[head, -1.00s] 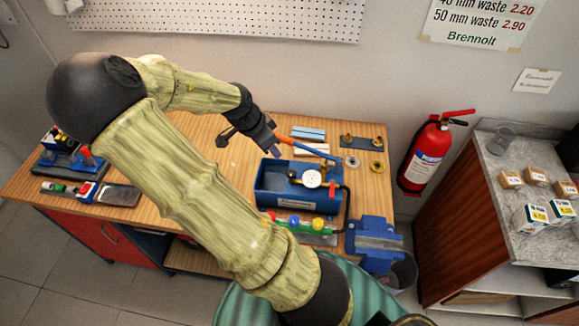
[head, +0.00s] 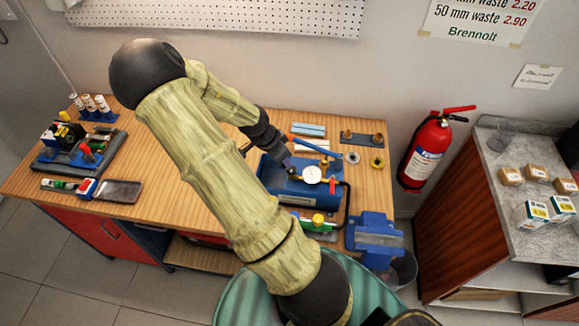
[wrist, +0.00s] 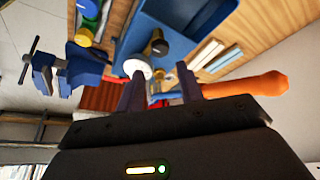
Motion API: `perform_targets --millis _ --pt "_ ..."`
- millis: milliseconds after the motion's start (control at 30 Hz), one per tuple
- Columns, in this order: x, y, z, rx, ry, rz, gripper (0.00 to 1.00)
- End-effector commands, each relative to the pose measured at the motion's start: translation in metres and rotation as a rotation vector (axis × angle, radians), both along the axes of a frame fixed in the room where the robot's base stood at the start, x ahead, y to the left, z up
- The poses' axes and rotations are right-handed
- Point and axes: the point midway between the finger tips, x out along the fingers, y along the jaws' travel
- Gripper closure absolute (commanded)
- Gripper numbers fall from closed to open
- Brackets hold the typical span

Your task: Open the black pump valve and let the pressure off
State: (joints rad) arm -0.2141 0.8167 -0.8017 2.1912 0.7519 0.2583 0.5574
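The blue test pump (head: 305,197) stands on the bench, with a white dial gauge (head: 312,174) on top. In the wrist view the gauge (wrist: 137,68) shows just beyond my left fingertip. A black knob with a brass part (wrist: 156,46), likely the pump valve, is beyond and between my fingertips; in the head view I cannot make it out clearly. My gripper (head: 287,163) is over the pump's left back part. In the wrist view its two fingers (wrist: 160,90) are apart, with no held object visible. The pump's orange handle (wrist: 255,86) shows to the right.
A blue vise (head: 375,234) stands at the bench's front right. A manifold with a yellow knob (head: 318,220) lies in front of the pump, partly hidden by my arm. Brass fittings (head: 377,162) lie behind right. A black hose runs along the pump's right side. The bench's left-middle is mostly clear.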

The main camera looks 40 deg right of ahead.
Motion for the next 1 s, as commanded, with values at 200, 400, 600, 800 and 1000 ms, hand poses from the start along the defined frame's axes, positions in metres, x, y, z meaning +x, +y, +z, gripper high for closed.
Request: perform_targets --millis 200,400,600,800,1000 --pt "-0.002 -0.013 -0.028 0.0 0.001 -0.004 0.63" --pt "-0.003 -0.022 -0.051 0.0 0.001 -0.004 0.63" --pt "-0.002 -0.029 -0.069 0.0 -0.001 -0.002 0.63" --pt "-0.002 -0.03 -0.073 0.0 -0.001 -0.001 0.63" --pt "-0.002 -0.03 -0.073 0.0 -0.001 -0.001 0.71"
